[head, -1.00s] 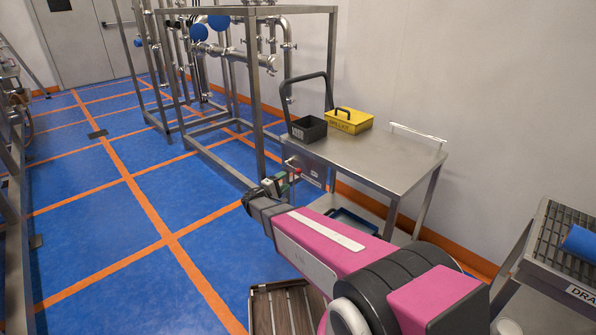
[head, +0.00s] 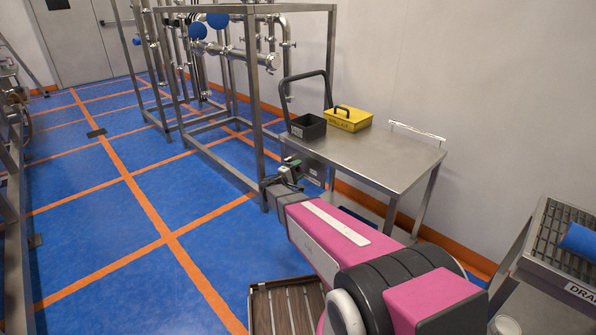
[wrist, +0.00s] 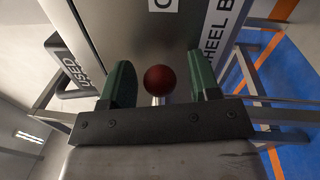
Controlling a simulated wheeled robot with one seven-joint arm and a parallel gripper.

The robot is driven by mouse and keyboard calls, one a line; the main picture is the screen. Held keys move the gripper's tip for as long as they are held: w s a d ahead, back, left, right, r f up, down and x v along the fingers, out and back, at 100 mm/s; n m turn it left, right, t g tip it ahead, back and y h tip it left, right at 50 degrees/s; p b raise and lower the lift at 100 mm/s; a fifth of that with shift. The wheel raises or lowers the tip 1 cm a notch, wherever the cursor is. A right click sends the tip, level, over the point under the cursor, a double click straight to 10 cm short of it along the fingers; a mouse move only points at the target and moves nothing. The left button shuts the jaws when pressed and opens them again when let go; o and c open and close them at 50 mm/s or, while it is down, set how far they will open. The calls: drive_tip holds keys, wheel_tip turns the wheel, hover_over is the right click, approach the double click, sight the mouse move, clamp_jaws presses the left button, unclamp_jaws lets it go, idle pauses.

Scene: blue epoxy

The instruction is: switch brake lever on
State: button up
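The brake lever's red ball knob (wrist: 160,80) sits between my gripper's two green fingers in the wrist view, with a gap on each side. A short pale rod shows just below the knob. The lever is on the grey metal end panel (wrist: 135,28) of the steel cart (head: 375,160), by a label partly reading "WHEEL B". My gripper (wrist: 163,85) is open around the knob. In the head view my gripper (head: 291,170) is at the cart's near left end, and the knob is hidden there.
A black bin (head: 308,127) and a yellow toolbox (head: 347,119) stand on the cart top, beside its black push handle (head: 326,90). A steel pipe frame (head: 262,90) stands close behind. A grated drain stand (head: 560,240) is at right.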

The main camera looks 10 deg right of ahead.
clamp_jaws()
